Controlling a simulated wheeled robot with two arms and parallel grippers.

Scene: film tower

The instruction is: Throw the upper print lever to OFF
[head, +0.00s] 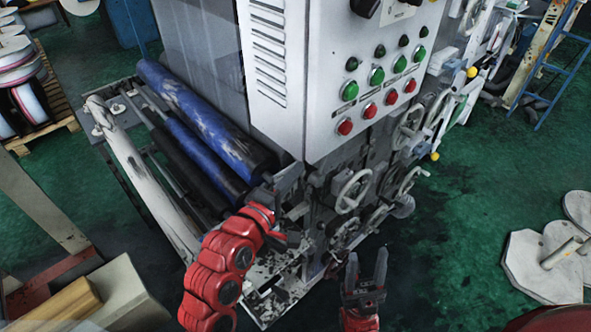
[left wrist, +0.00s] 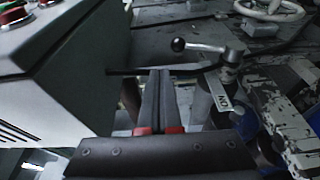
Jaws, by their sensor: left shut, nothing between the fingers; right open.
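In the left wrist view a lever with a dark ball knob (left wrist: 178,45) has a thin metal arm running right to a grey pivot. I cannot tell for certain that it is the upper print lever. A pale label (left wrist: 218,92) with dark letters, seemingly ON, sits below the pivot. My left gripper (left wrist: 159,74) is shut and empty, its fingertips a little below and left of the knob, apparently apart from it. In the head view my left gripper (head: 292,240) is at the machine's lower front, mostly hidden by its red wrist. My right gripper (head: 366,262) is open and empty.
The grey control cabinet (head: 318,85) with red and green buttons overhangs this area. A handwheel (head: 353,191) stands right of my left gripper; blue rollers (head: 195,115) lie to its left. The green floor (head: 460,230) to the right is clear before the pale plates (head: 535,265).

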